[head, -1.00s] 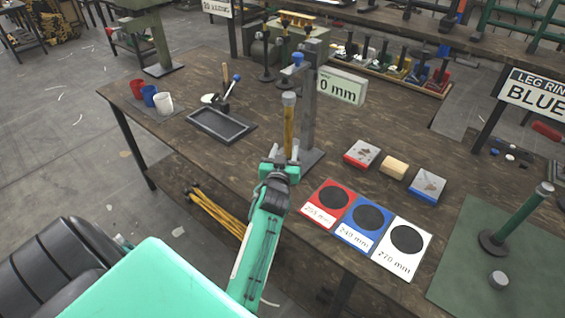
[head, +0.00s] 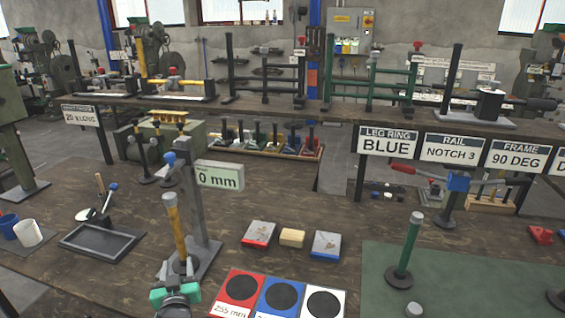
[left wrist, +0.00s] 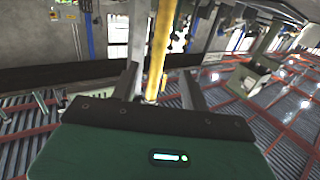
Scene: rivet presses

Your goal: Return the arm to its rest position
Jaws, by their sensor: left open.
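My left gripper (head: 178,272) is at the lower left of the head view, in front of a grey press post (head: 203,215). Its two fingers are apart, and they also show in the left wrist view (left wrist: 162,85). A yellow rod with a grey cap (head: 176,225) stands upright beside the post. In the left wrist view the yellow rod (left wrist: 161,45) appears in the gap between the open fingers; I cannot tell whether it touches them. My right gripper is not in view.
A "0 mm" display (head: 219,176) is beside the post. A dark tray (head: 100,243) lies left of the gripper. Red, blue and white pads (head: 240,286) and small blocks (head: 292,238) lie to the right. A green rod stand (head: 406,250) is on the green mat (head: 450,275).

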